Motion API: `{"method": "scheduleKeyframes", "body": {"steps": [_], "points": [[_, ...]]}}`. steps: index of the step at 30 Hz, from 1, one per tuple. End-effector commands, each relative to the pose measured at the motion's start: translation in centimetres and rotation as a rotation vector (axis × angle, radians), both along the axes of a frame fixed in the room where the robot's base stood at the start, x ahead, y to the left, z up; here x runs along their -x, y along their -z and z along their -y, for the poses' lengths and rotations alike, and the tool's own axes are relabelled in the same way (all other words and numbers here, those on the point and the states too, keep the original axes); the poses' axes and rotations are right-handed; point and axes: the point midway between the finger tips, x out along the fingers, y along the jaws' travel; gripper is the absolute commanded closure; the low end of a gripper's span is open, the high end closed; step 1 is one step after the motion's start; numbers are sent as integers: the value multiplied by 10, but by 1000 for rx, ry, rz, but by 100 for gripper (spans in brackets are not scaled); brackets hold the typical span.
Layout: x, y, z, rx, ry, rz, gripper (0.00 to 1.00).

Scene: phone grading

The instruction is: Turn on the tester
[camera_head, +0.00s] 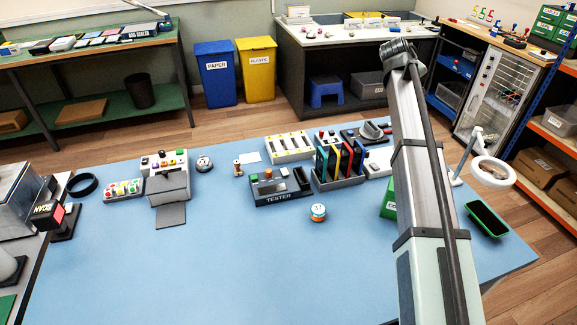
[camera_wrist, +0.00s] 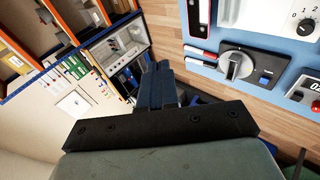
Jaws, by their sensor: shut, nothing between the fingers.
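The tester (camera_head: 280,190) is a dark box labelled TESTER on its front, in the middle of the blue table in the head view. A green button and an orange-red button stand up at its left end, with a small panel and a dark slot to their right. Whether it is lit cannot be told. My gripper (camera_wrist: 158,85) shows in the wrist view, its dark fingers together and empty. It points away from the table edge, toward shelving and the floor. In the head view my arm rises at the right; the fingers cannot be made out. I cannot identify the tester in the wrist view.
A rack of coloured upright pieces (camera_head: 340,178) stands close right of the tester. A small round tin (camera_head: 318,212) sits in front of it. A white slotted tray (camera_head: 289,147) is behind. The table's front middle is clear. A dial device (camera_wrist: 235,65) shows in the wrist view.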

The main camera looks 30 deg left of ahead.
Motion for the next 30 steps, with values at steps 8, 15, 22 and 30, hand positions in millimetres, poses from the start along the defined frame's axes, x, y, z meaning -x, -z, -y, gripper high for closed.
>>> {"method": "scheduleKeyframes", "body": {"steps": [8, 15, 22, 30], "points": [[85, 30, -126, -212, -57, -124, 100], [182, 62, -221, -413, -72, -300, 100], [257, 77, -276, -526, -71, -448, 100], [289, 82, -296, -565, -67, -515, 100]]}}
